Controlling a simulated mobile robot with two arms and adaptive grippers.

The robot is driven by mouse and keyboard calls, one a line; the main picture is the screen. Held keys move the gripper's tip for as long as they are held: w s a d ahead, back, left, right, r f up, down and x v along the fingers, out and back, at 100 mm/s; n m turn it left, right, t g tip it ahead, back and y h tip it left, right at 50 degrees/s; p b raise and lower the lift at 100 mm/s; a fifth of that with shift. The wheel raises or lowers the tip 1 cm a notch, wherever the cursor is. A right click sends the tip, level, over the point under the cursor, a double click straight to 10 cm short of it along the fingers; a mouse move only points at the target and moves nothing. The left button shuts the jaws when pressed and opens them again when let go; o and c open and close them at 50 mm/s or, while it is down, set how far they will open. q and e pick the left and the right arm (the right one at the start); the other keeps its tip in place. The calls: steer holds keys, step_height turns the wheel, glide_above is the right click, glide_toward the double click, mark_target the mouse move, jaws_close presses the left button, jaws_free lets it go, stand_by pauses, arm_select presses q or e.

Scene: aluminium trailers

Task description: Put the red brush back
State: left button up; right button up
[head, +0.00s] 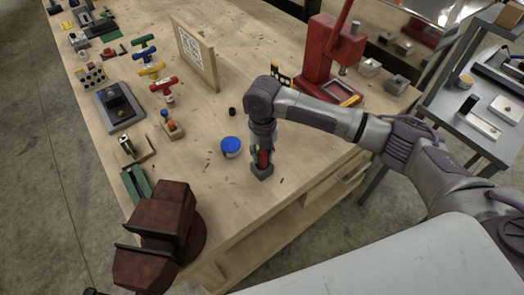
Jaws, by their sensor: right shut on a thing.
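My right gripper (262,168) points straight down over the wooden workbench (215,115), near its front edge. It is shut on a narrow red thing, which I take to be the red brush (264,158). Only a strip of red shows between the dark fingers; the rest is hidden by the gripper. I cannot tell whether its lower end touches the bench.
A blue-lidded tub (231,147) stands just left of my right gripper. A dark red vise (165,225) sits at the bench's front left corner. A red press (330,60) stands behind my arm. Coloured T-handled tools (151,69) stand farther left.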

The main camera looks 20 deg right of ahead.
steer(key=shift+f, duration=0.3)
steer(key=shift+f, duration=0.1)
steer(key=o, duration=0.9)
steer(key=shift+o, duration=0.2)
step_height(320, 180, up, 11)
steer(key=b, duration=0.3)
steer(key=shift+r, duration=0.65)
